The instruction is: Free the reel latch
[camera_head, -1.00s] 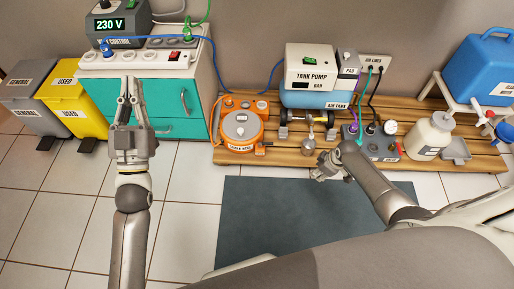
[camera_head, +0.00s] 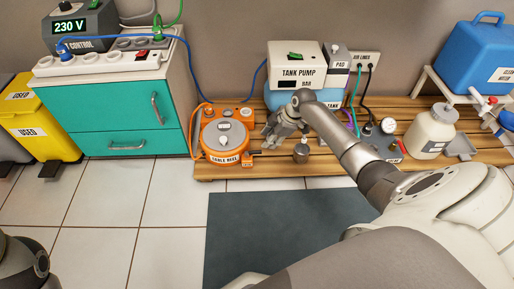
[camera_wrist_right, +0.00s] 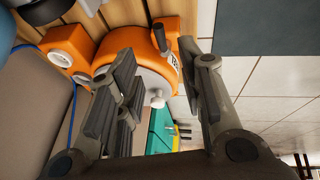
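The orange cable reel (camera_head: 225,138) stands on the wooden pallet, its front label reading "CABLE REEL". It also shows in the right wrist view (camera_wrist_right: 150,80), partly hidden by my fingers. A short dark lever (camera_wrist_right: 160,38) on an orange bracket shows at the reel's edge; it may be the latch, but its state is unclear. My right gripper (camera_head: 283,124) is just right of the reel. In the right wrist view its fingers (camera_wrist_right: 162,72) are spread, with the lever and part of the reel seen between them. I see no contact. My left gripper is out of view.
The tank pump (camera_head: 297,62) stands behind my right gripper, with hoses and an air lines panel (camera_head: 366,60) beside it. The teal cabinet (camera_head: 110,130) is left. Floor before the pallet (camera_head: 240,172) is clear.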

